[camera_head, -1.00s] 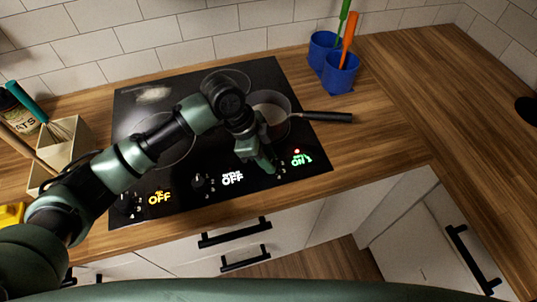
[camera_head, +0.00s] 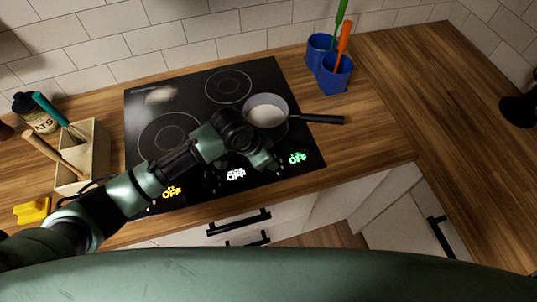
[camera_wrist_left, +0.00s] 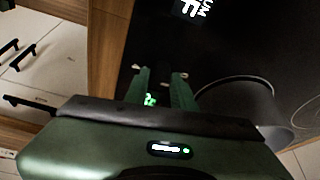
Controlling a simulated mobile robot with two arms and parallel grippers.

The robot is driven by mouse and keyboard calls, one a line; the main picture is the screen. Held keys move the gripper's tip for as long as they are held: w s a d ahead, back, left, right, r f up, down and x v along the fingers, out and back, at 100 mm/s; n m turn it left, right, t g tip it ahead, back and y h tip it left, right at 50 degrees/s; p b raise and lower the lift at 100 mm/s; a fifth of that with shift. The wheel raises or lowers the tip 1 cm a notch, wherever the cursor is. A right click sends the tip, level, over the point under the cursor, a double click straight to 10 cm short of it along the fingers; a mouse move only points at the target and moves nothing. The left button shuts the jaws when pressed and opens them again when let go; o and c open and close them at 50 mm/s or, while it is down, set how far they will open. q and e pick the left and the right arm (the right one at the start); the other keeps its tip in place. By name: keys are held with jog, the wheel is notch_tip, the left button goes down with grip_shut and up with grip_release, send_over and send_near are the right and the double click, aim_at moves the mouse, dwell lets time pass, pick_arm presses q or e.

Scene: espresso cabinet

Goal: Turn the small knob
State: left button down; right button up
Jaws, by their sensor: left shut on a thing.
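The black cooktop (camera_head: 187,103) has three knob positions along its front edge. The green label (camera_head: 297,158) at the right now reads OFF. My left gripper (camera_head: 271,165) is at the front right of the cooktop, just left of this label, and is shut on the small knob there. The gripper mostly hides that knob. In the left wrist view my left gripper (camera_wrist_left: 162,76) points its two fingers down at the dark cooktop, with green glowing marks between them. My right gripper is not in view.
A saucepan (camera_head: 266,111) stands on the right of the cooktop, close behind my gripper, its handle (camera_head: 320,119) pointing right. Blue cups (camera_head: 335,76) with utensils stand at the back right. A utensil box (camera_head: 88,160) stands left. The right counter is mostly clear.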

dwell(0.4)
pick_arm(q)
jog(key=c, duration=1.2)
grip_release()
jog(key=shift+o, duration=0.2)
jog(key=b+v, duration=0.1)
jog(key=v, duration=0.7)
jog(key=shift+b, duration=0.4)
jog(key=shift+f, duration=0.1)
